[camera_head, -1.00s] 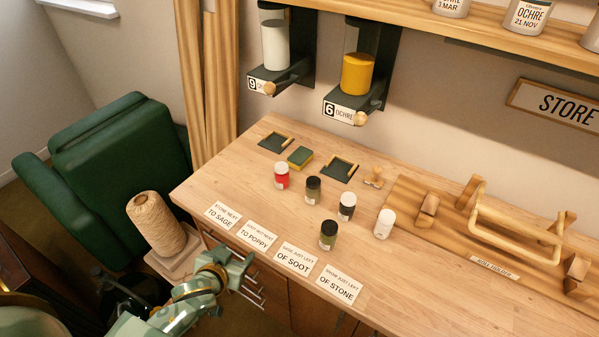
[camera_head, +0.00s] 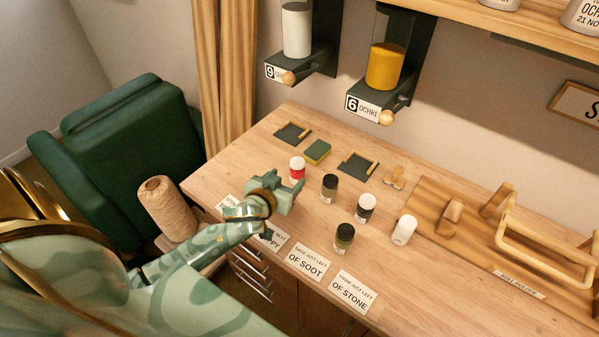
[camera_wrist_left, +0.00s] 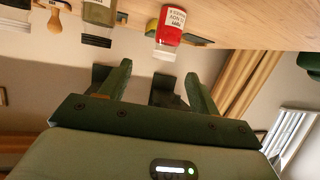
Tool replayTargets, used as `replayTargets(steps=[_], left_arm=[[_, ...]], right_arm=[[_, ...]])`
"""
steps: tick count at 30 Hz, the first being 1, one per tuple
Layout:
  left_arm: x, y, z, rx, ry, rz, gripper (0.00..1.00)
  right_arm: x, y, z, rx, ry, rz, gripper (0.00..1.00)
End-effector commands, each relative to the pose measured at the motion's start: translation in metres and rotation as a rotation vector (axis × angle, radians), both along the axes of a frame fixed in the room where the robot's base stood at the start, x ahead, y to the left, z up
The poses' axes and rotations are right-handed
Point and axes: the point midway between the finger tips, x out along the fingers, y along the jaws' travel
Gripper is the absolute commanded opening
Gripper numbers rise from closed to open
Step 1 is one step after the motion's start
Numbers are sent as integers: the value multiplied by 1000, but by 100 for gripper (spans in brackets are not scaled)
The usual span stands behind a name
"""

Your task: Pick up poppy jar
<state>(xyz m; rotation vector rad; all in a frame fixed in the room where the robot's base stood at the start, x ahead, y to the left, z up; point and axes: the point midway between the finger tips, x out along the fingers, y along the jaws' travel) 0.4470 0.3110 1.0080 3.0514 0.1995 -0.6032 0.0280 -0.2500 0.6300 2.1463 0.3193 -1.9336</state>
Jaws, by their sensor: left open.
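The poppy jar (camera_head: 297,167) is red with a white lid and stands upright on the wooden table, left of the other jars. My left gripper (camera_head: 294,190) is just in front of it in the head view and hides its lower part. In the left wrist view, which is upside down, the red jar with its white label (camera_wrist_left: 170,25) shows beyond the two spread fingers (camera_wrist_left: 160,84). The fingers are open with nothing between them. I cannot tell whether they touch the jar. My right gripper is not in view.
A sponge (camera_head: 317,151) lies behind. Cards (camera_head: 310,261) line the front edge. A wooden holder (camera_head: 452,215) stands right.

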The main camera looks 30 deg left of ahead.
Motion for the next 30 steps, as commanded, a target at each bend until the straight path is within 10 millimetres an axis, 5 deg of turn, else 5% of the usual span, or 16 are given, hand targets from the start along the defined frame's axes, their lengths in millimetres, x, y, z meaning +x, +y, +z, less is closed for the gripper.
replayTargets(steps=[3,18,27,30], left_arm=[[24,3,-11,1,-1,0,62],[81,19,-29,2,0,-1,62],[88,20,-31,0,0,0,62],[88,20,-31,1,0,0,40]], right_arm=[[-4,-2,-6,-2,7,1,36],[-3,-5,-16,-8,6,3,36],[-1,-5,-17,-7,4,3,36],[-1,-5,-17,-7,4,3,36]])
